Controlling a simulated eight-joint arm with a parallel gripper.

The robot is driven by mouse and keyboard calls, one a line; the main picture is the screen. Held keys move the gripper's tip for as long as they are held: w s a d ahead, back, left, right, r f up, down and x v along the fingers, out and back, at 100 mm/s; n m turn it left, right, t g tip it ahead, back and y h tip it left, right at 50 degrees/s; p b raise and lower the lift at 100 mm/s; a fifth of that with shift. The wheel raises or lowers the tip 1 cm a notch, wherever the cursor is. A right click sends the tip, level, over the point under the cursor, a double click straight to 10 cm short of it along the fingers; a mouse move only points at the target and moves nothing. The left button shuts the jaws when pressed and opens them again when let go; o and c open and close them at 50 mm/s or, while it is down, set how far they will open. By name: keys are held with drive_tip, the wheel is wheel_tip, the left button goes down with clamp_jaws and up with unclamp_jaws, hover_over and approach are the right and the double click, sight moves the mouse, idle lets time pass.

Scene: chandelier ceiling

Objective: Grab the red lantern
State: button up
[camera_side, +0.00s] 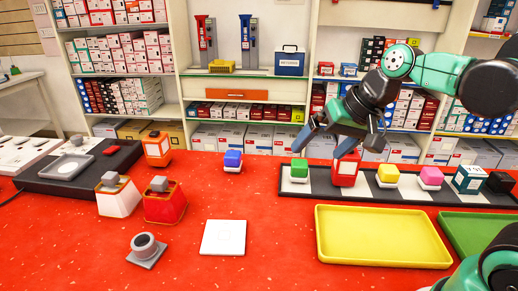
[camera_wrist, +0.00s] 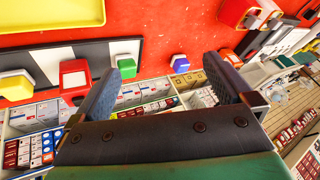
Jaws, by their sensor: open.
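A red lantern (camera_side: 165,205) with a grey block on top stands on the red counter at the left in the side view. A white-and-red lantern (camera_side: 118,198) stands left of it, and an orange lantern (camera_side: 157,148) behind it. My gripper (camera_side: 325,145) is open and empty, well to the right of the red lantern, above the back of the striped tray near a green cube (camera_side: 299,170) and a red box (camera_side: 346,170). In the wrist view my gripper (camera_wrist: 165,75) has its fingers spread. A red lantern-like shape (camera_wrist: 235,13) is cut off at the top there; I cannot tell which lantern.
A blue cube (camera_side: 232,161) on a white base, a white square plate (camera_side: 223,238) and a grey round piece (camera_side: 145,246) are on the counter. A yellow tray (camera_side: 380,259) is at front right. A dark platform (camera_side: 85,170) is at left. Stocked shelves stand behind.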

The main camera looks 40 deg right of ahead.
drive_tip(key=w+d+m+y, duration=0.5)
drive_tip(key=m, duration=0.5)
drive_tip(key=m+t+y, duration=0.5)
drive_tip(key=m, duration=0.4)
hover_over(345, 168)
drive_tip(key=w, duration=0.2)
drive_tip(key=s+d+m+t+y, duration=0.1)
drive_tip(key=s+d+m+t, duration=0.1)
drive_tip(key=s+d+m, duration=0.3)
drive_tip(key=f, duration=0.3)
drive_tip(key=w+f+n, duration=0.1)
drive_tip(key=f, duration=0.3)
drive_tip(key=f+n, duration=0.1)
drive_tip(key=f, duration=0.2)
drive_tip(key=shift+w+f, duration=0.3)
drive_tip(key=shift+f, duration=0.1)
drive_tip(key=shift+w+a, duration=0.3)
drive_tip(key=shift+x, duration=2.3)
clamp_jaws()
